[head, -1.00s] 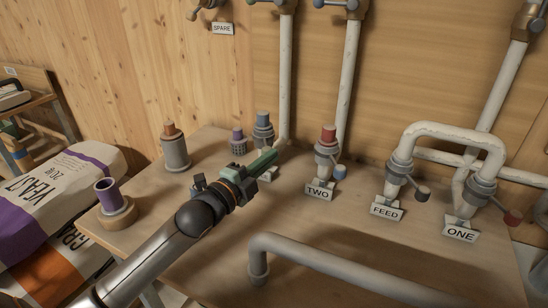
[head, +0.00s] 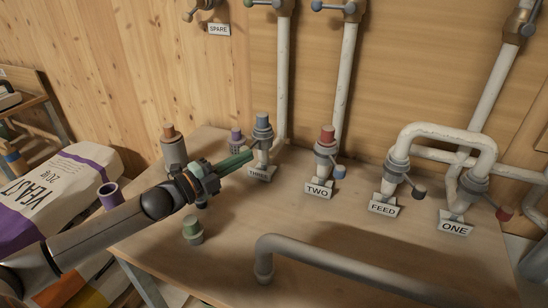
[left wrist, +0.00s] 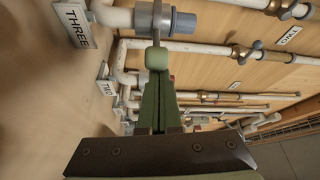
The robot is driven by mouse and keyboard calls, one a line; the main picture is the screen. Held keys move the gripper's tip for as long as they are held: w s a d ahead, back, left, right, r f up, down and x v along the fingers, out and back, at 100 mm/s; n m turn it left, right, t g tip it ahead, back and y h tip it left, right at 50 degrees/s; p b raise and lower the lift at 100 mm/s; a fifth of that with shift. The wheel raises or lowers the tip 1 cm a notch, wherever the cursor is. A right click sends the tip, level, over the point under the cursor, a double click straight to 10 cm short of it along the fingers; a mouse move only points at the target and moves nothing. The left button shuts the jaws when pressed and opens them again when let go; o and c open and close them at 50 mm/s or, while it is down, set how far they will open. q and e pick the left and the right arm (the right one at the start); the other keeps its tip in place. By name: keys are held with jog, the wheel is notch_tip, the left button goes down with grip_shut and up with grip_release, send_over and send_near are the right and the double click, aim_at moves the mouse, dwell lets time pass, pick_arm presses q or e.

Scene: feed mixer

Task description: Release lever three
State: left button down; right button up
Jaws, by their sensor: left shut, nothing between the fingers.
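The THREE sign (head: 260,173) stands at the foot of a grey coupling (head: 263,142) with a blue-grey cap, behind my left gripper. In the left wrist view the THREE sign (left wrist: 75,22) is at upper left. Lever three (left wrist: 157,25) is a metal arm across the coupling, ending in a green knob (left wrist: 157,58). The shut fingers (left wrist: 158,80) point at this knob; whether they touch it I cannot tell. My right gripper is not in view.
TWO (head: 318,190), FEED (head: 383,207) and ONE (head: 455,228) signs stand to the right with their couplings. A grey bent pipe (head: 330,257) crosses the front.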

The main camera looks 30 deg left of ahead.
pick_arm(q)
jog(key=w+a, duration=0.1)
jog(key=a, duration=0.6)
jog(key=shift+w+r+p, duration=0.15)
jog(key=shift+r+p, duration=0.15)
jog(key=shift+r, duration=0.05)
jog(key=shift+a+r, duration=0.1)
dwell(0.4)
jog(key=shift+h, duration=0.3)
jog(key=s, duration=0.2)
jog(key=s+a, duration=0.1)
jog(key=s, duration=0.2)
jog(key=s+f+p, duration=0.1)
jog(key=s, duration=0.1)
jog(key=shift+s+a, duration=0.15)
jog(key=shift+a, duration=0.05)
dwell(0.7)
